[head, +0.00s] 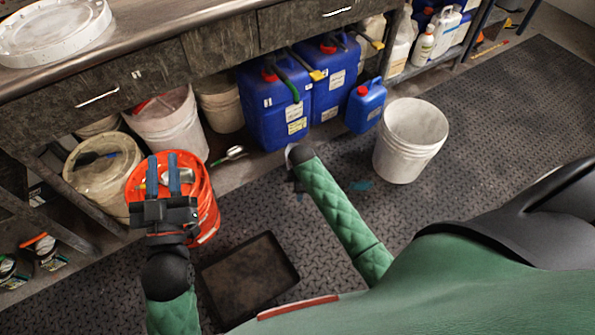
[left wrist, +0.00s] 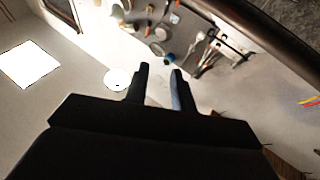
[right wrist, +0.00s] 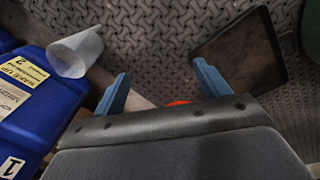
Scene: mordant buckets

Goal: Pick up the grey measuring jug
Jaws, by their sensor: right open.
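The pale grey, translucent measuring jug (right wrist: 76,53) shows in the right wrist view, on the floor beside a blue canister. In the head view only a pale sliver (head: 291,153) shows, mostly hidden behind my right arm's end. My right gripper (right wrist: 161,68) is open and empty; the jug is apart from it, beyond and left of its left finger. In the head view the right fingers are largely hidden. My left gripper (head: 163,160) is open in front of the orange bucket as seen from the head; its fingers also show apart in the left wrist view (left wrist: 160,68).
Blue canisters (head: 277,110) stand under the bench (head: 215,45), a smaller one (head: 366,107) beside them. The orange bucket (head: 207,203) holds tools. A dark tray (head: 248,270) lies on the floor mat. A white bucket (head: 410,145) stands right; the mat (head: 500,110) beyond is clear.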

